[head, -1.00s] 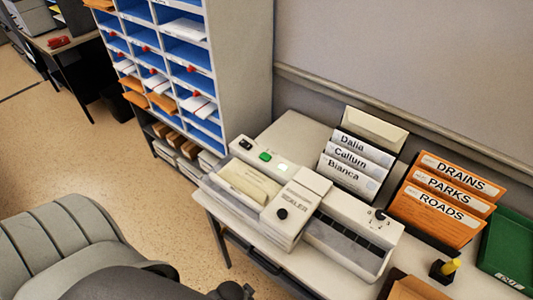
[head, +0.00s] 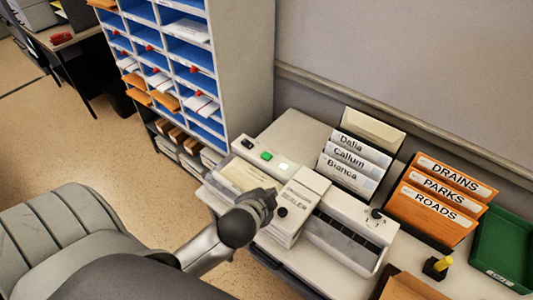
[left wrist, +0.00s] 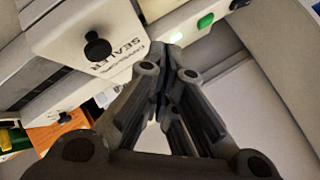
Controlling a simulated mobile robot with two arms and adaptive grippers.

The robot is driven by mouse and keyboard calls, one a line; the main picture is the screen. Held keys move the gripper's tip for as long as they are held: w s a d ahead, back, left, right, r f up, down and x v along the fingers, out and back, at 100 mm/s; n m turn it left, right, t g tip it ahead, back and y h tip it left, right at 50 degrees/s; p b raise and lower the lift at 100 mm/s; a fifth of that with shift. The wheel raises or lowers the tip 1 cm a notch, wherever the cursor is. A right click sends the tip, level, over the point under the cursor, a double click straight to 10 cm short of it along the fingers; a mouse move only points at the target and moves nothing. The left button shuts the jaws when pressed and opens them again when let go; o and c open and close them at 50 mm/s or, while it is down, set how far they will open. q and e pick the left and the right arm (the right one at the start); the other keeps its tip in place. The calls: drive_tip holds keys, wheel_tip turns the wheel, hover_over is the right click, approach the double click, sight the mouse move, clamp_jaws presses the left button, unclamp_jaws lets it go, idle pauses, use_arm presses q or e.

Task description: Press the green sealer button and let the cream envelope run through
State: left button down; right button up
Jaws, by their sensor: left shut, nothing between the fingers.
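The sealer (head: 300,195) is a pale machine on the desk with a black knob on its front. Its green button (head: 266,156) is on the back panel at the left; it also shows in the left wrist view (left wrist: 205,21). The cream envelope (head: 240,176) lies flat on the infeed bed left of the sealer's raised housing. My left gripper (head: 270,194) is shut and empty, above the front of the bed beside the housing, apart from the button. The gripper covers the envelope's near right part. In the left wrist view its fingertips (left wrist: 170,58) are together. My right gripper is out of view.
A lit white lamp (head: 284,166) is beside the button. Name-labelled envelopes stand in a rack (head: 352,160) behind the machine. Orange folders (head: 438,195), a green tray (head: 506,245) and a yellow-topped stamp (head: 440,265) are at the right. A pigeonhole cabinet (head: 248,70) stands at the left.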

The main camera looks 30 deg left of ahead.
use_arm(q)
drive_tip(key=w+d+r+m+t+h, duration=0.4)
drive_tip(key=w+r+m, duration=0.4)
drive_tip(key=m, duration=0.4)
drive_tip(key=w+d+r+m+t+h, duration=0.1)
drive_tip(key=w+r+m+t+h, duration=0.4)
drive_tip(key=w+m, duration=0.6)
drive_tip(key=a+f+m+g+y, duration=0.1)
drive_tip(key=a+f+m+g, duration=0.3)
drive_tip(key=a+m, duration=0.4)
drive_tip(key=a+f+m+g+y, duration=0.1)
drive_tip(key=a+f+m+g, duration=0.4)
drive_tip(key=a+m, duration=0.3)
drive_tip(key=m+g, duration=0.1)
drive_tip(key=m, duration=0.3)
drive_tip(key=shift+s+a+f, duration=0.2)
drive_tip(key=shift+a, duration=0.2)
